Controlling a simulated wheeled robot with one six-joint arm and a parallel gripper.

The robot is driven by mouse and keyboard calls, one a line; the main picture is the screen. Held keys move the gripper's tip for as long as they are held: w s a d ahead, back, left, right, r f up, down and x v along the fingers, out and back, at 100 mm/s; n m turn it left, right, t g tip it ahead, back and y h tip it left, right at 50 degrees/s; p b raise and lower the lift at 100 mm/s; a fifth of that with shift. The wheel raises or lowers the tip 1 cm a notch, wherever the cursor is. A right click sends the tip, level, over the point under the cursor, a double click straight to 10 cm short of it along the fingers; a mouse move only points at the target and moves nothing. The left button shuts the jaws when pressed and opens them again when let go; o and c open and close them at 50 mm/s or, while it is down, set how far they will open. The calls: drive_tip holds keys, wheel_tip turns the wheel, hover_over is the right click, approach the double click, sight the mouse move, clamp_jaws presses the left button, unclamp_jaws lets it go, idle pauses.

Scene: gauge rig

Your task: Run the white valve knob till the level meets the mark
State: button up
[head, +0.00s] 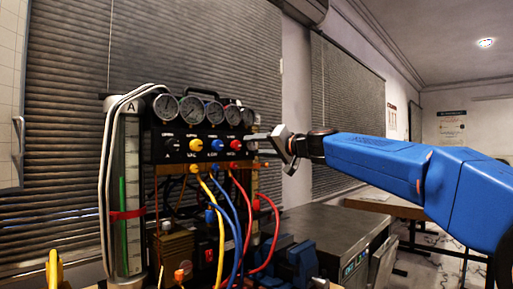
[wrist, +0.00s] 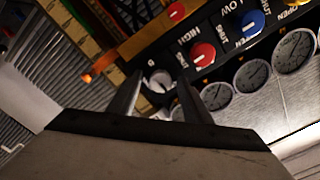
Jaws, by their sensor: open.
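The white valve knob (wrist: 160,80) shows in the wrist view on the black panel, between the fingers of my gripper (wrist: 155,75). Whether the fingers touch it is unclear. My gripper is open. The sight tube (head: 131,160) stands upright at the left of the rig, marked A. A green column (head: 122,195) in it reaches above the red band (head: 127,214) around the tube.
The panel carries several dial gauges (head: 192,110) above black, yellow, blue and red knobs (head: 235,145). The red knob (wrist: 203,54) sits close beside my fingers. Yellow, blue and red hoses (head: 238,205) hang below. A grey cabinet (head: 325,235) stands at the right.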

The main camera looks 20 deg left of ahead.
drive_tip(key=v, duration=1.7)
drive_tip(key=shift+d, duration=0.2)
drive_tip(key=shift+s, duration=0.1)
drive_tip(key=shift+s, duration=0.1)
